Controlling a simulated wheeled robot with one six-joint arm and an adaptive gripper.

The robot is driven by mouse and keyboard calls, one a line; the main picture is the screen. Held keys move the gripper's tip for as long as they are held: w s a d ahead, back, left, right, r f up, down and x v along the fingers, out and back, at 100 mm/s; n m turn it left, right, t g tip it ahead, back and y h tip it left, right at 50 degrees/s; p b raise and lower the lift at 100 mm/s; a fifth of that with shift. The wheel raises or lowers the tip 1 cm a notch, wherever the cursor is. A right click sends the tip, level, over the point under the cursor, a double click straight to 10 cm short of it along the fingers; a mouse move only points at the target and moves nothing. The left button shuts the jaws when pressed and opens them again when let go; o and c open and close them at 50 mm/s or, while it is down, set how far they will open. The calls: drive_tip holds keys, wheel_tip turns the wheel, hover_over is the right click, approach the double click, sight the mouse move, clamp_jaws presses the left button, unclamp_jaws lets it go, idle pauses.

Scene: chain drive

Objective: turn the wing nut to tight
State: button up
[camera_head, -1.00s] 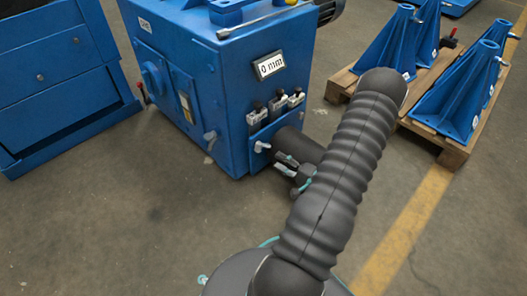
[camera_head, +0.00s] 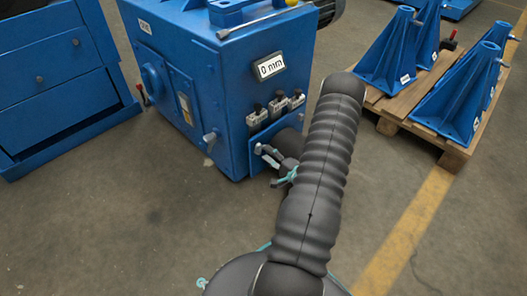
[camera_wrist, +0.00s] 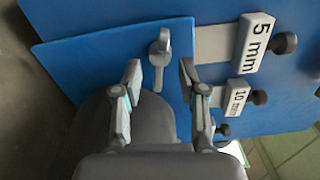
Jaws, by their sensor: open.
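The wing nut (camera_wrist: 160,60) is a small grey part on a blue plate (camera_wrist: 85,60) in the wrist view. Its long wing lies nearly upright in that picture. My gripper (camera_wrist: 159,72) is open, with one fingertip on each side of the wing nut and a visible gap at both sides. In the head view my gripper (camera_head: 267,156) is at the lower front of the blue machine (camera_head: 228,100). There the fingers cover the nut's place, so I cannot make it out. Whether the fingertips reach its depth is unclear.
A display (camera_head: 270,66) on the machine reads 0 mm. A block marked 5 mm (camera_wrist: 255,43) and one marked 10 mm (camera_wrist: 239,96) sit right of the nut with dark knobs. A pallet (camera_head: 395,113) with blue brackets stands at the right. Floor in front is clear.

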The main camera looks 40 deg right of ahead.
sight(261, 149)
drive_tip(key=shift+w+a, duration=0.1)
drive_tip(key=shift+w, duration=1.45)
clamp_jaws()
